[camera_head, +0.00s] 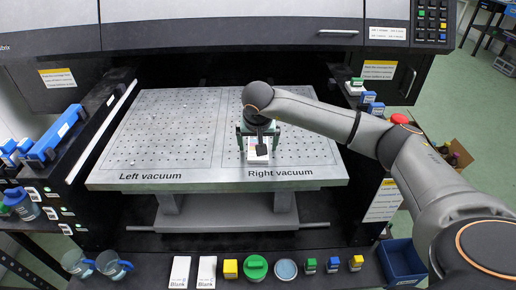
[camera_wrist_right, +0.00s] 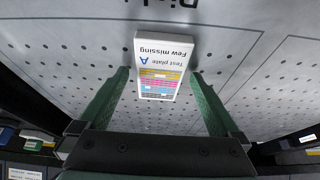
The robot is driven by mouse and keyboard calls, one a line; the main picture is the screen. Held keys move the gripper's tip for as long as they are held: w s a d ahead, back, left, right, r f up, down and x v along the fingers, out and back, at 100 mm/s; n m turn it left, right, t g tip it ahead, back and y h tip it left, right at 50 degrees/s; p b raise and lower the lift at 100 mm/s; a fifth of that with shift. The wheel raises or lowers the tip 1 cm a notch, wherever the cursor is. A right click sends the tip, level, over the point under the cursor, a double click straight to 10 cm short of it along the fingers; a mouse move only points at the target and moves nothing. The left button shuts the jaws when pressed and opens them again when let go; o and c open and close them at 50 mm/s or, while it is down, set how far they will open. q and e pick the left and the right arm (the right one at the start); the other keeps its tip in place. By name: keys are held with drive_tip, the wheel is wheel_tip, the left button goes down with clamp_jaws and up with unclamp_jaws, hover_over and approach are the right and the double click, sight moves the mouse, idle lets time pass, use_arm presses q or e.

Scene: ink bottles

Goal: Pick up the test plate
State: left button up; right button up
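The test plate (camera_wrist_right: 162,66) is a small white rectangle with coloured rows, labelled "Test plate A, Few missing". It lies on the right half of the perforated vacuum table (camera_head: 170,130), close to the "Right vacuum" lettering. In the head view the test plate (camera_head: 258,157) shows just below my right gripper (camera_head: 258,138). In the right wrist view the green fingers of my right gripper (camera_wrist_right: 160,85) are spread wide, one on each side of the plate, with gaps between. The gripper holds nothing. My left gripper is in neither view.
A printer housing (camera_head: 220,25) spans the back. The table's left half is clear.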

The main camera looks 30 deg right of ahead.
drive_tip(key=c, duration=1.3)
drive_tip(key=shift+r, duration=0.1)
